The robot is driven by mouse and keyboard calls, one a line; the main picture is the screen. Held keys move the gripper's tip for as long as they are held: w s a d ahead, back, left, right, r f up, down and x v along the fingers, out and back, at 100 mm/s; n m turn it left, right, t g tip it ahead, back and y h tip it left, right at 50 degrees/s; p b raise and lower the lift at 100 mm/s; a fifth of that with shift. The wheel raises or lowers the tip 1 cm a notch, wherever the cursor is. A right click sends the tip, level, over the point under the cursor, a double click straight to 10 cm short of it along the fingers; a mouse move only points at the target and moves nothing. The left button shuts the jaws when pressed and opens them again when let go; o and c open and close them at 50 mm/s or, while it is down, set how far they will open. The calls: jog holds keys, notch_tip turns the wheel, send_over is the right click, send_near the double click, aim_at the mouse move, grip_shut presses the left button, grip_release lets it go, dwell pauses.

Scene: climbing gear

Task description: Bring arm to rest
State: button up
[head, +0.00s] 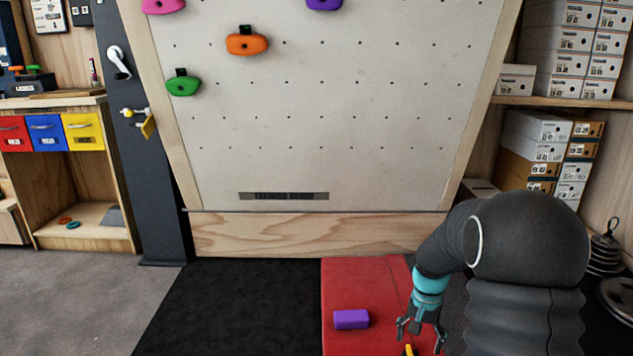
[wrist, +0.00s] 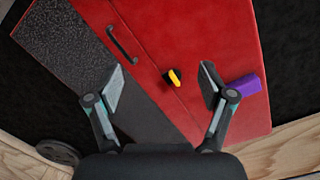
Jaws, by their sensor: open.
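My gripper (head: 422,328) hangs at the end of my arm over the red mat (head: 340,285), at the lower right of the head view. In the wrist view my gripper (wrist: 160,88) has its two fingers spread wide with nothing held between them. A small black and yellow object (wrist: 173,77) lies on the red mat beyond the fingertips; only its yellow part (head: 408,350) shows at the bottom edge of the head view. A purple block (head: 351,319) lies on the mat left of my gripper; it also shows behind the right finger in the wrist view (wrist: 246,84).
A climbing board (head: 320,110) with coloured holds stands behind the mat. A drawer cabinet (head: 85,170) is at the left, shelves with shoe boxes (head: 545,140) at the right. Weight plates (head: 605,250) stand at the right edge. The black floor mat (head: 240,305) is clear.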

jog(key=s+a+r+n+t+p, duration=0.3)
jog(key=s+a+r, duration=0.1)
jog(key=s+r, duration=0.8)
jog(key=s+a+r+n+t+p, duration=0.2)
jog(key=s+a+r+t+p, duration=0.1)
jog(key=s+r, duration=1)
notch_tip(320, 180, up, 3)
jog(key=shift+a+r+n+t+p, duration=0.15)
jog(key=shift+a+n+t+p, duration=0.2)
jog(key=shift+a+p, duration=0.45)
